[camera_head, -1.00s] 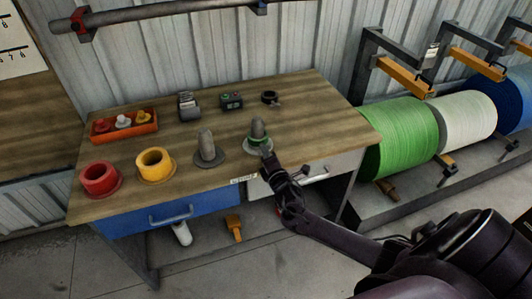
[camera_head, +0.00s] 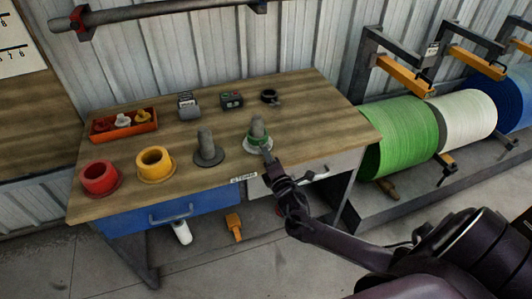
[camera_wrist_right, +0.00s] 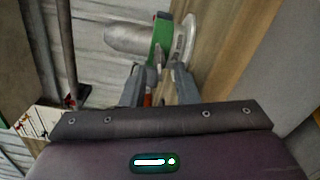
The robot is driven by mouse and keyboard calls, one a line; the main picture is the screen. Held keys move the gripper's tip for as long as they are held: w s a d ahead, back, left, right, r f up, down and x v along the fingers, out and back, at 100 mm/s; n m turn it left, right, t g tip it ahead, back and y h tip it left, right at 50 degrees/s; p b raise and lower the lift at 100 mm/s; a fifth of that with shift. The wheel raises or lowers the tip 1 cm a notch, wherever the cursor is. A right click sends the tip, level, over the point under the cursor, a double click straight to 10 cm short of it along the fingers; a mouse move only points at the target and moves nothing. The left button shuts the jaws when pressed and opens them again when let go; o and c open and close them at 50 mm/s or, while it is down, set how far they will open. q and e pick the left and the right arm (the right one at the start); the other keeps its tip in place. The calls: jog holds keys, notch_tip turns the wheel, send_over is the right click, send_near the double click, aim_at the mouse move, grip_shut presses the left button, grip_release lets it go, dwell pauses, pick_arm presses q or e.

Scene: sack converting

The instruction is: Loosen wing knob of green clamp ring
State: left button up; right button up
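The green clamp ring (camera_head: 257,139) sits low around a grey post (camera_head: 257,125) with a grey flange, near the table's front edge. In the right wrist view the ring (camera_wrist_right: 161,38) shows beside the flange (camera_wrist_right: 187,40), with a small grey wing knob (camera_wrist_right: 157,58) on its near side. My right gripper (camera_head: 267,155) is at the front of the ring. In the wrist view its two fingers (camera_wrist_right: 159,72) stand apart, one on each side of the knob. Contact with the knob cannot be made out. My left gripper is out of view.
On the table (camera_head: 205,185) stand a bare grey post (camera_head: 207,145), a yellow ring (camera_head: 154,163), a red ring (camera_head: 99,178) and an orange tray (camera_head: 125,136). Small devices (camera_head: 231,100) lie behind. Green and white rolls (camera_head: 400,135) stand right of the table.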

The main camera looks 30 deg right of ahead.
jog(key=v, duration=0.5)
dwell(0.4)
